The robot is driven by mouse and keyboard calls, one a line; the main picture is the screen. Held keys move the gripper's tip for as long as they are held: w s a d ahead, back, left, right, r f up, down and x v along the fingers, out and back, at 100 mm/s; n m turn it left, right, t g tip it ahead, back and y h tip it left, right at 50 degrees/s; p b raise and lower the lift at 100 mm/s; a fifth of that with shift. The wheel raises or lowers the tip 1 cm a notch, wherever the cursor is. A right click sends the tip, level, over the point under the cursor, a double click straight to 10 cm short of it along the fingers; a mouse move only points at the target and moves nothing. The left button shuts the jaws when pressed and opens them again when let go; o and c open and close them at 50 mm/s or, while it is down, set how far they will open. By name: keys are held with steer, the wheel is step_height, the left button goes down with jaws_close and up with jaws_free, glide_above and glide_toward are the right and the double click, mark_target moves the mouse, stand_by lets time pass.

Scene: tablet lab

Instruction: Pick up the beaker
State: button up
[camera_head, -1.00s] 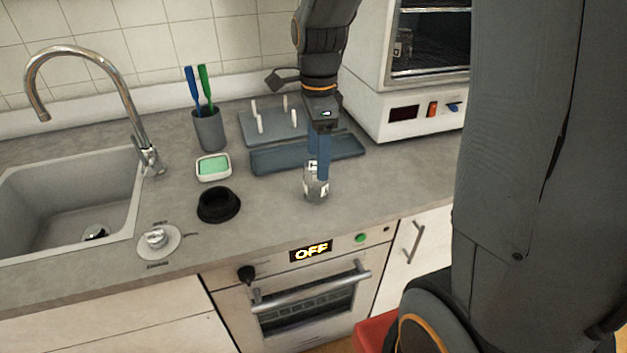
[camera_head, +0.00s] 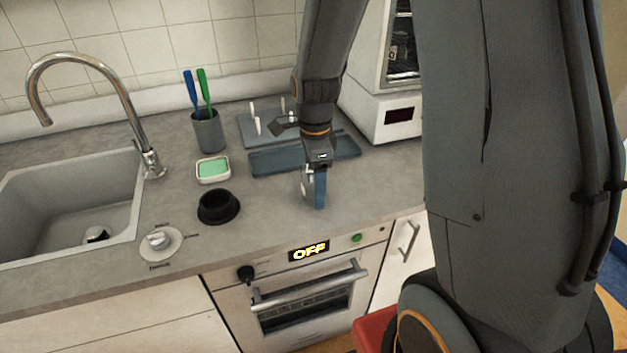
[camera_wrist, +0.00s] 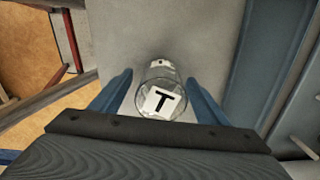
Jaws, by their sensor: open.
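The beaker (camera_wrist: 160,92) is clear glass with a white label bearing a black T. In the wrist view it stands on the grey counter, between and a little beyond the two blue fingers of my gripper (camera_wrist: 160,98). The fingers are apart, with a gap on each side of the glass. In the head view my gripper (camera_head: 314,190) is low over the counter near its front edge, and its fingers and wrist mostly hide the beaker; a small pale part shows at its left side.
A blue-grey tray (camera_head: 262,163) and a rack with white pegs (camera_head: 247,128) lie behind my gripper. A black round holder (camera_head: 218,208), a green sponge in a dish (camera_head: 212,168) and a cup with brushes (camera_head: 208,133) stand left. A white oven-like device (camera_head: 385,119) is at right.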

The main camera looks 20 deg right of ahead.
steer(key=shift+c, duration=0.4)
steer(key=c, duration=1.2)
